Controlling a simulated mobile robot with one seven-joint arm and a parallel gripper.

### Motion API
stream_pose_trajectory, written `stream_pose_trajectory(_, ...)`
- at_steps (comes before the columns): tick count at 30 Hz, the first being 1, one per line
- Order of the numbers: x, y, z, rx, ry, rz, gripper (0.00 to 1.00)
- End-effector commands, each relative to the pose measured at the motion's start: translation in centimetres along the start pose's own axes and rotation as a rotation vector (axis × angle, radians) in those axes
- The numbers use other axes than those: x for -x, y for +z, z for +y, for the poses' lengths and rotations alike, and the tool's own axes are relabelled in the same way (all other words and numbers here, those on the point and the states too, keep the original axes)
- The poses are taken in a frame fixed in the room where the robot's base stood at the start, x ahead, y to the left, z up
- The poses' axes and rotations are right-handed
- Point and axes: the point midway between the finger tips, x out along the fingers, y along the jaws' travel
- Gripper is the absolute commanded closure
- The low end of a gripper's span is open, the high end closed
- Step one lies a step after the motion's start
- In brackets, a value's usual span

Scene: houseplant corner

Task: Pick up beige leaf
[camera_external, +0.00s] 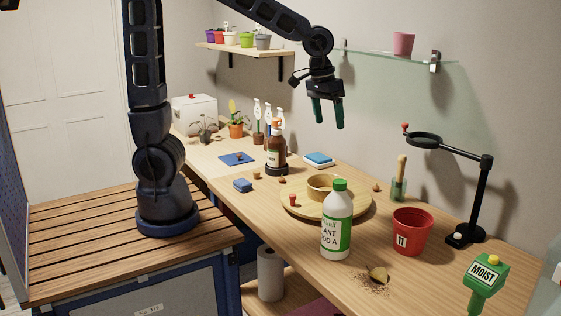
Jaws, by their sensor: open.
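A beige-yellow, leaf-like thing (378,273) lies on the table near its front edge, on a scatter of brown crumbs; it looks like the beige leaf, but it is too small to be certain. My gripper (329,124) hangs high above the table, over its middle, with its green fingers pointing down. The fingers are apart with nothing between them. The gripper is well above and to the left of the leaf-like thing. Other small brown bits (256,174) lie farther back and are too small to identify.
A white bottle with a green cap (337,225) and a red pot (411,232) stand beside the leaf-like thing. A green moisture meter (486,277) is to its right. A round wooden board (357,204), a brown bottle (276,150) and a black magnifier stand (480,200) also occupy the table.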

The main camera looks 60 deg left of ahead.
Motion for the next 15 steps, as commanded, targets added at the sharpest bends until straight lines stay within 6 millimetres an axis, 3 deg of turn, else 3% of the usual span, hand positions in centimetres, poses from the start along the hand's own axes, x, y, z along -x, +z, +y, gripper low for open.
stream_pose_trajectory(1, -1.2, -0.1, 2.1, -0.008, -0.003, -0.016, 0.24)
stream_pose_trajectory(8, -6.1, 0.7, 10.6, -0.013, -0.019, -0.068, 0.24)
stream_pose_trajectory(15, -11.9, 3.6, 19.4, -0.019, -0.048, -0.114, 0.24)
